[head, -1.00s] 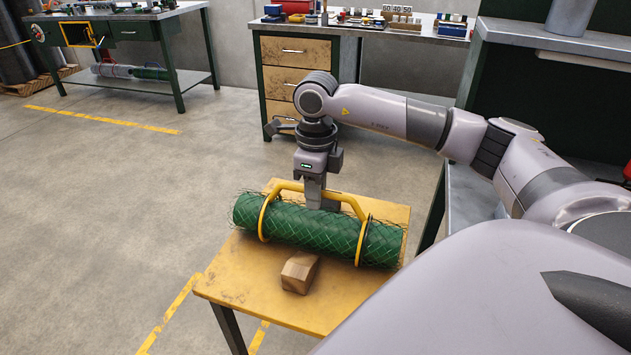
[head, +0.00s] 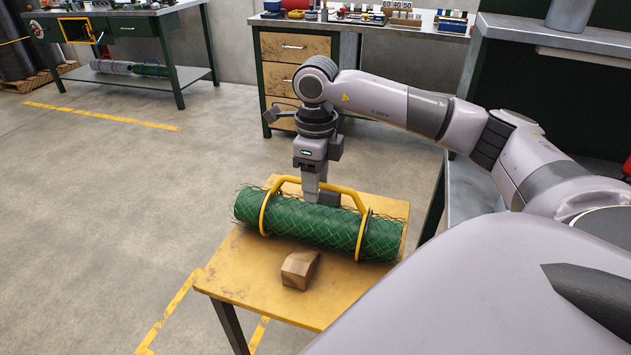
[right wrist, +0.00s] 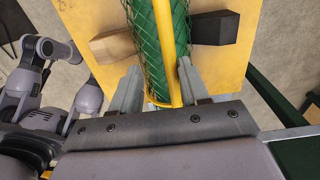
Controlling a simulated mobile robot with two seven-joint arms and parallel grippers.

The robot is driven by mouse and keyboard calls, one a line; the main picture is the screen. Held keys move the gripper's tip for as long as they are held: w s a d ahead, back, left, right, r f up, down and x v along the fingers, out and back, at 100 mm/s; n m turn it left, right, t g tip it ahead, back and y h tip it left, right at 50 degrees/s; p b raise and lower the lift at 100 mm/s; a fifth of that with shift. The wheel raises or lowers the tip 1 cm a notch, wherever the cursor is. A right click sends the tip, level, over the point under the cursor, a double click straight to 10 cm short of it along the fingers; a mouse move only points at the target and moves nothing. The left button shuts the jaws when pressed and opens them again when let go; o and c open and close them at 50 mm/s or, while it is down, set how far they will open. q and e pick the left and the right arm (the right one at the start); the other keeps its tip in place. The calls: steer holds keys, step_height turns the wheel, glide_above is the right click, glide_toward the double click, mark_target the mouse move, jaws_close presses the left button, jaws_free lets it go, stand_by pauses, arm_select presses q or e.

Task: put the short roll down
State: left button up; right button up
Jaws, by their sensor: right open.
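The short roll is a green wire-mesh roll (head: 310,226) in a yellow carrier with two hoops and a top handle (head: 341,190). It lies across a yellow table (head: 240,270), with a wooden block (head: 299,270) on its near side. My right gripper (head: 312,196) is above the middle of the roll, at the handle. In the right wrist view its open fingers stand on either side of the yellow handle (right wrist: 164,50), apart from it, with the green mesh (right wrist: 181,28) beneath. My left gripper is not seen.
A dark block (right wrist: 214,28) lies on the roll's other side, opposite the wooden one. A metal-topped bench (head: 545,38) stands at the right, and a drawer workbench (head: 297,48) behind. Open floor (head: 120,200) lies left of the table.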

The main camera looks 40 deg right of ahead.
mark_target(316, 206)
step_height(316, 206, up, 10)
steer(key=shift+r+p, duration=0.25)
steer(key=shift+p, duration=0.2)
steer(key=shift+d+r, duration=0.1)
